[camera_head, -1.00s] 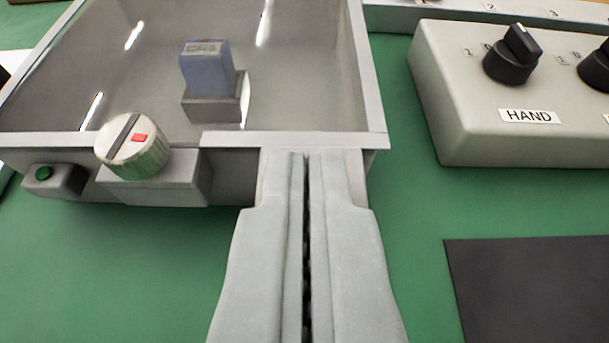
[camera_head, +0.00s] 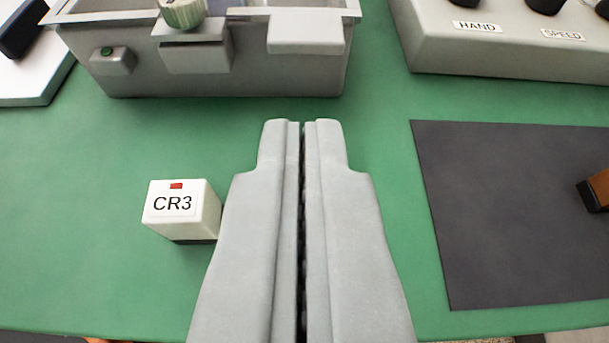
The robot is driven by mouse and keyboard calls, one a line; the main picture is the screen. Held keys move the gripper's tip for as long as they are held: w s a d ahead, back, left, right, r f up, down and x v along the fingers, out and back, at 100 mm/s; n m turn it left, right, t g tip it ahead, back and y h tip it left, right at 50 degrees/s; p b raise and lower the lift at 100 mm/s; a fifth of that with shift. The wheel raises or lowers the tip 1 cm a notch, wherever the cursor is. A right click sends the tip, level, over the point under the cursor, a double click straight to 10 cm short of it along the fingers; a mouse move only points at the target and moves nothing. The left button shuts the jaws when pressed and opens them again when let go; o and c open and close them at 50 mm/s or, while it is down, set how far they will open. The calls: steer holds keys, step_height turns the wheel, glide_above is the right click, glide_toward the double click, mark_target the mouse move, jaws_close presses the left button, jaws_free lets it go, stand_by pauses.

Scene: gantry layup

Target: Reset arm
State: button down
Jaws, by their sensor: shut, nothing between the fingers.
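My gripper (camera_head: 302,124) is shut and empty. Its two grey fingers lie side by side and point away over the green table (camera_head: 110,280). The fingertips show in front of the grey box (camera_head: 230,80), with green table between them and the box in the picture. A white block labelled CR3 (camera_head: 182,209), with a small red mark on top, stands to the left of the fingers. How high the fingers are above the table I cannot tell.
The box front carries a knob (camera_head: 184,12) and a green button (camera_head: 107,51). A control box labelled HAND and SPEED (camera_head: 500,50) stands at the back right. A dark mat (camera_head: 520,215) lies at right, with an orange-brown, black-ended object (camera_head: 598,190) on it. A white slab (camera_head: 35,85) is at far left.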

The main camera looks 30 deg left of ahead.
steer(key=shift+s+d+f, duration=0.3)
steer(key=shift+s+d, duration=0.15)
steer(key=shift+s, duration=0.2)
steer(key=a, duration=0.2)
steer(key=s+a+m+g+h, duration=0.1)
steer(key=a, duration=0.2)
steer(key=a+r+g+h, duration=0.1)
steer(key=a, duration=0.1)
steer(key=shift+s+a+m, duration=0.2)
steer(key=shift+s+m, duration=0.1)
steer(key=s+a+r+m+t+h, duration=0.3)
steer(key=s+a+r, duration=0.4)
steer(key=r, duration=0.4)
steer(key=s+a+r+m+t+h, duration=0.2)
steer(key=s+a+r+t, duration=0.3)
steer(key=a+r, duration=0.3)
step_height(320, 180, up, 3)
steer(key=shift+s+m+t+h, duration=0.3)
steer(key=shift+s+m+h, duration=0.1)
steer(key=shift+s, duration=0.5)
